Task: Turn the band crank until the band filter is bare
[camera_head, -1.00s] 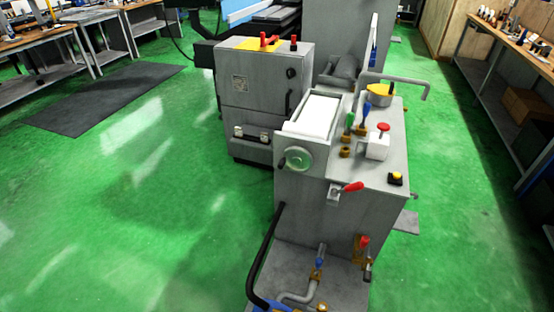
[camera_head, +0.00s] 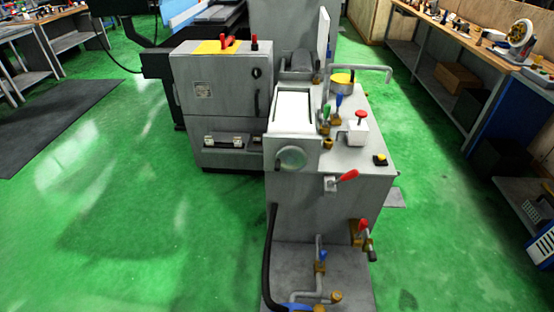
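The band filter (camera_head: 293,107) is a white band in a grey frame on top of the coolant unit (camera_head: 318,205), left of its valves. My gripper is not in view.
A red-handled lever (camera_head: 345,178), a red button on a white box (camera_head: 358,128) and blue- and green-handled valves are near the crank. Pipes and a black hose (camera_head: 270,255) stand low in front. A grey cabinet (camera_head: 222,105) stands behind left. Green floor at left is free.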

